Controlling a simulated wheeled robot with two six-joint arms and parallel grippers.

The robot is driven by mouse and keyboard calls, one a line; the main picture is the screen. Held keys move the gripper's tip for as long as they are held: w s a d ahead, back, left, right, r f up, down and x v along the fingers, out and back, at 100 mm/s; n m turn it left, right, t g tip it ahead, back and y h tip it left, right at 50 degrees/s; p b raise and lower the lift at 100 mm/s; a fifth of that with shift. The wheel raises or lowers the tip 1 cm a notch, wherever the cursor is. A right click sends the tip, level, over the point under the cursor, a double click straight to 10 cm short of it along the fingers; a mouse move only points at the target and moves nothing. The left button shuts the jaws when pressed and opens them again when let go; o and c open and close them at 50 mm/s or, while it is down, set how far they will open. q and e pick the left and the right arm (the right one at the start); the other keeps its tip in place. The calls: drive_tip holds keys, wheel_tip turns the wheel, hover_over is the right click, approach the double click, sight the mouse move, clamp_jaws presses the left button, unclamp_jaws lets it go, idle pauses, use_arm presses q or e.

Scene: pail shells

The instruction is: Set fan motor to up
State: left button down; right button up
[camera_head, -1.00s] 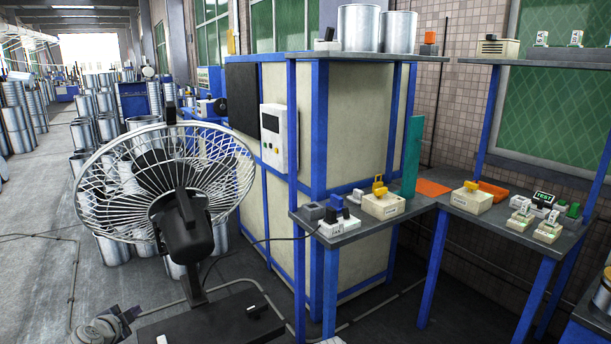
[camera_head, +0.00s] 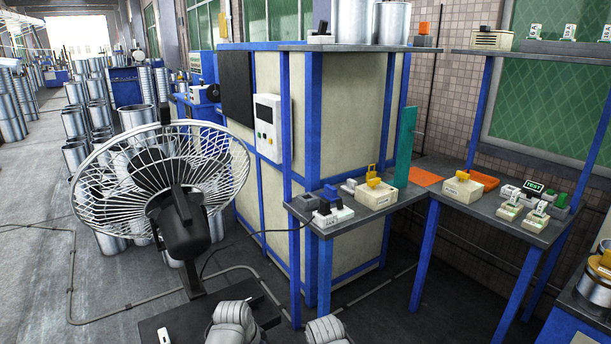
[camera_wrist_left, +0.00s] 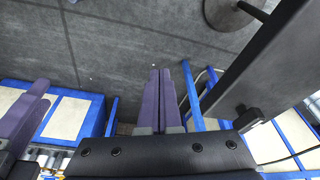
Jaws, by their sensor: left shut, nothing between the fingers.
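The fan (camera_head: 160,175) stands at left in the head view, with a wire cage and a black motor housing (camera_head: 183,225) behind it. Its cable runs right to a table with a white socket block (camera_head: 333,216). A cream box (camera_head: 376,196) with an upright yellow lever (camera_head: 372,172) sits there. A second cream box (camera_head: 462,192) with a yellow top is farther right. My left gripper (camera_wrist_left: 161,72) is shut and empty in the left wrist view, over grey floor. Purple fingers at that view's left edge look like my right gripper (camera_wrist_left: 27,110); its opening is unclear.
A large cream cabinet (camera_head: 345,130) with blue frame stands behind the table. A white control box (camera_head: 268,128) hangs on its side. Small devices and a "TEST" display (camera_head: 534,187) crowd the right table. Open floor (camera_head: 40,270) lies at left.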

use_arm(q)
drive_tip(key=s+d+r+n+g+y+p, duration=0.1)
drive_tip(key=s+d+n+g+y, duration=0.1)
drive_tip(key=s+d, duration=0.3)
drive_tip(key=shift+s+n+g+y, duration=0.4)
drive_tip(key=shift+s+n+y, duration=0.25)
drive_tip(key=shift+s, duration=1.25)
